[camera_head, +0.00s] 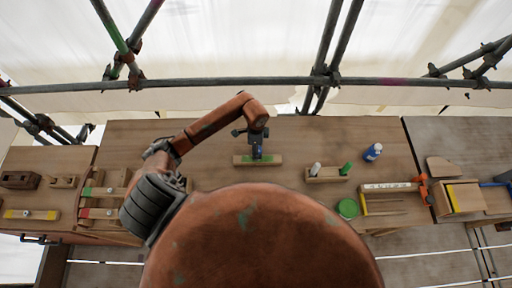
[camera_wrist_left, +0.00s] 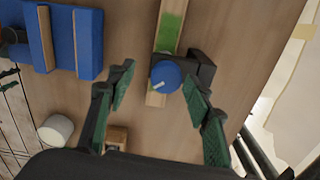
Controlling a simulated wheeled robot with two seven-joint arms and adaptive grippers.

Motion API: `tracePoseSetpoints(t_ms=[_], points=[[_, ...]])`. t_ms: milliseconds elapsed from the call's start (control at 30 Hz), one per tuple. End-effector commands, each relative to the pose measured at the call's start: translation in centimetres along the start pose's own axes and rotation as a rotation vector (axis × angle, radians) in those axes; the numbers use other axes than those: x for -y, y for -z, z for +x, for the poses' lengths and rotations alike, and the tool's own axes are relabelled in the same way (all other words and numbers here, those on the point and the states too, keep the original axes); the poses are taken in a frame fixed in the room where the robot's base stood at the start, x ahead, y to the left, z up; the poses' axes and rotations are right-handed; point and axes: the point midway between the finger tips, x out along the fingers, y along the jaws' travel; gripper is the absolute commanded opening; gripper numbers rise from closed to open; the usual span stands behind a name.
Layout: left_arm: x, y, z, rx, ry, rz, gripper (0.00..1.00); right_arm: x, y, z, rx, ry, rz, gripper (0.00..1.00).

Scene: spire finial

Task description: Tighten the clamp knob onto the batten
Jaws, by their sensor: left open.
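The batten (camera_head: 240,160) is a short pale wooden strip with a green patch, lying near the middle of the table. In the left wrist view the batten (camera_wrist_left: 170,30) runs beneath a dark clamp body (camera_wrist_left: 198,66), which carries a round blue clamp knob (camera_wrist_left: 165,76) with a pale mark. My left gripper (camera_head: 257,146) is above the batten and partly hides the clamp in the head view. In the wrist view the green-padded fingers of the left gripper (camera_wrist_left: 160,82) are spread on both sides of the knob, with visible gaps. My right gripper is not in view.
A wooden block with white and green pegs (camera_head: 326,174), a blue bottle (camera_head: 372,153) and a green lid (camera_head: 347,209) stand right of the batten. Wooden racks (camera_head: 100,192) are at left. Scaffold poles (camera_head: 220,83) cross behind the table.

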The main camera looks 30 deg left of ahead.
Motion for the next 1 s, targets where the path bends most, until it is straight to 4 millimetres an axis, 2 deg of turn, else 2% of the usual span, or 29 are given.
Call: tracePoseSetpoints(t_ms=[100, 167, 333, 433, 500, 700, 1000], points=[[0.3, 0.2, 1.3, 0.001, -0.002, -0.002, 0.47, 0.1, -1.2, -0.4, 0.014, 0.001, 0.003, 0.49], [0.3, 0.1, 1.7, 0.000, -0.001, -0.002, 0.47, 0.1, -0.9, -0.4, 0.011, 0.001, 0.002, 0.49], [0.2, 0.1, 2.1, 0.001, -0.001, -0.002, 0.47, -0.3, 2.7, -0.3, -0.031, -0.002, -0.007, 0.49], [0.2, 0.1, 2.1, 0.001, -0.001, -0.001, 0.47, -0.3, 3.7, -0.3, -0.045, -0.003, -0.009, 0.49], [0.3, 0.2, 2.0, 0.000, -0.001, 0.000, 0.45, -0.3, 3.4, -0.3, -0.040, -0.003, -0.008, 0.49], [0.3, 0.1, 2.0, 0.000, 0.000, -0.001, 0.32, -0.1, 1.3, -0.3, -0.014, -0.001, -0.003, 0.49], [0.2, 0.0, 2.0, 0.001, -0.002, -0.002, 0.11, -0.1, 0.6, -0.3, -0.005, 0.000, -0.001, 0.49]])
